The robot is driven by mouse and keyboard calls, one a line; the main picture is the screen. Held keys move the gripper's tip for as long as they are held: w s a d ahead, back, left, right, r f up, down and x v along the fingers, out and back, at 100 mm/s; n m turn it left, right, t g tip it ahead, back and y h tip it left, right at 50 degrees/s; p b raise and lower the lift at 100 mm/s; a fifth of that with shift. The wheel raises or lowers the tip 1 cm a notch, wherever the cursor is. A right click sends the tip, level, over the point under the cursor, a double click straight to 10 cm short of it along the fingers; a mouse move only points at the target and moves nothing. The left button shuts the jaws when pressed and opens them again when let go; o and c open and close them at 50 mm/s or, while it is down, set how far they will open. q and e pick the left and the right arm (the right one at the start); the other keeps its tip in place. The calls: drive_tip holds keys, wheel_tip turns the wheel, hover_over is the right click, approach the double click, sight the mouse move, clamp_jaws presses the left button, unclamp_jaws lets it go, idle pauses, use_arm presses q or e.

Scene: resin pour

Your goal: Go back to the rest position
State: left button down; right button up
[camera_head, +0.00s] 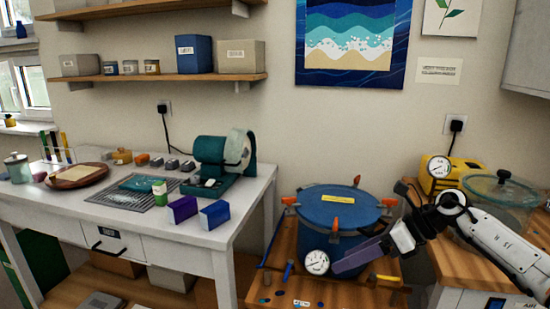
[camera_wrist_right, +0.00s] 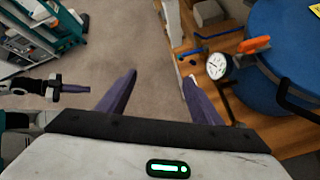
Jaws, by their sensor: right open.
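My right gripper (camera_head: 362,256) comes in from the right in the head view, in front of the blue pressure pot (camera_head: 335,208) and by its round gauge (camera_head: 316,262). In the right wrist view its two purple fingers stand wide apart (camera_wrist_right: 160,82), with only floor between them, so it is open and empty. My left gripper (camera_wrist_right: 75,88) shows side-on at the left edge of the right wrist view. Its fingers overlap there, so I cannot tell their gap. It is not in the head view.
The pot, with orange clamps, stands on a low wooden stand (camera_head: 285,290). A white worktable (camera_head: 255,195) on the left holds a green machine (camera_head: 215,160), a purple block (camera_head: 182,209) and a blue block (camera_head: 214,213). A yellow gauge unit (camera_head: 455,175) and a glass-lidded vessel (camera_head: 500,190) stand right.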

drive_tip(key=s+a+f+m+t+y, duration=0.3)
drive_tip(key=s+a+m, duration=0.1)
drive_tip(key=a+m, duration=0.3)
drive_tip(key=s+a+f+m+t+y, duration=0.2)
drive_tip(key=s+a+m+t+y, duration=0.15)
drive_tip(key=a+m, duration=0.35)
drive_tip(key=s+d+f+m+t+h, duration=0.2)
drive_tip(key=s+d+f+m+h, duration=0.25)
drive_tip(key=f+m, duration=0.5)
drive_tip(key=s+d+f+m+t+h, duration=0.35)
drive_tip(key=s+f+m+h, duration=0.2)
drive_tip(key=m, duration=0.65)
drive_tip(key=s+d+f+m+g+h, duration=0.1)
drive_tip(key=s+d+f+m+g, duration=0.1)
drive_tip(key=s, duration=0.6)
drive_tip(key=s+d+f+m+g+h, duration=0.2)
drive_tip(key=s+f+m, duration=0.4)
drive_tip(key=s+f, duration=0.3)
drive_tip(key=shift+d+g, duration=0.85)
drive_tip(key=shift+g, duration=0.25)
drive_tip(key=shift+h, duration=0.25)
